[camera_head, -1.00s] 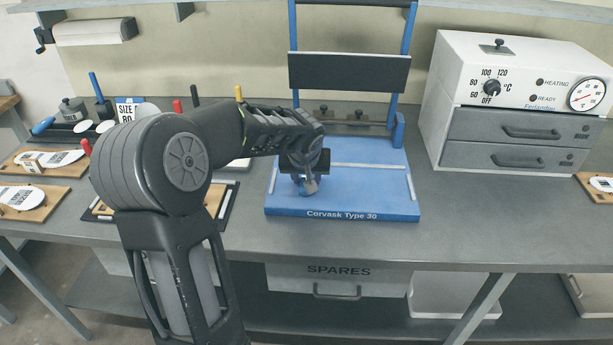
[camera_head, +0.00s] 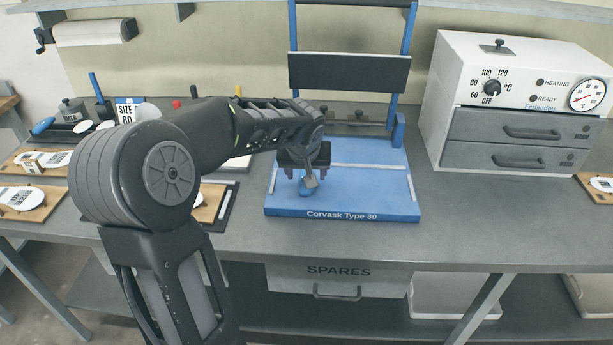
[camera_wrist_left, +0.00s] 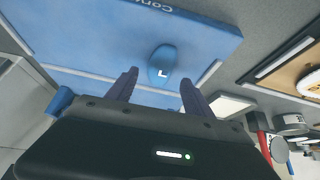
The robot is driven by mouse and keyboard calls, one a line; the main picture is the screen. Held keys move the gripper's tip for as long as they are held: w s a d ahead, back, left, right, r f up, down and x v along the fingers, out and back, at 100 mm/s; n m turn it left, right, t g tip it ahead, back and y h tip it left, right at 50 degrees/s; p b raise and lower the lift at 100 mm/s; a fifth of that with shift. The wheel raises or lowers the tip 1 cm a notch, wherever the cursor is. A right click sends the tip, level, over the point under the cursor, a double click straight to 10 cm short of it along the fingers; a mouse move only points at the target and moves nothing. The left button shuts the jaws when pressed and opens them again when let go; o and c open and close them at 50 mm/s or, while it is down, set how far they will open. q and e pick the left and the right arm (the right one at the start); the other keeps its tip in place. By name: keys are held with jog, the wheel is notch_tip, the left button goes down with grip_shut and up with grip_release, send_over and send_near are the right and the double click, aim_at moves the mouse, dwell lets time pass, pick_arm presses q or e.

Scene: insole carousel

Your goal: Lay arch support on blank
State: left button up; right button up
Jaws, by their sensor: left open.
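A small blue arch support marked "L" (camera_wrist_left: 162,64) lies on the blue base plate (camera_wrist_left: 90,45) of the press in the left wrist view. It also shows in the head view (camera_head: 305,189), partly covered by the gripper. My left gripper (camera_head: 305,176) is over the plate with its fingers apart. In the wrist view the gripper (camera_wrist_left: 158,82) is open and empty, the arch support just beyond the fingertips, roughly between them. A white insole-shaped piece on a wooden board (camera_head: 207,203) is mostly hidden behind my left arm; I cannot tell whether it is the blank. My right gripper is out of view.
The press has blue uprights and a dark plate (camera_head: 349,73) behind the gripper. A white oven with drawers (camera_head: 515,105) stands to the right. Wooden boards with white insoles (camera_head: 22,199) and tools are at the left. The bench front right of the press is clear.

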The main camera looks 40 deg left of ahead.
pick_arm(q)
jog(key=v, duration=0.8)
jog(key=shift+r, duration=0.3)
jog(key=shift+o, duration=0.4)
jog(key=shift+s+d, duration=0.1)
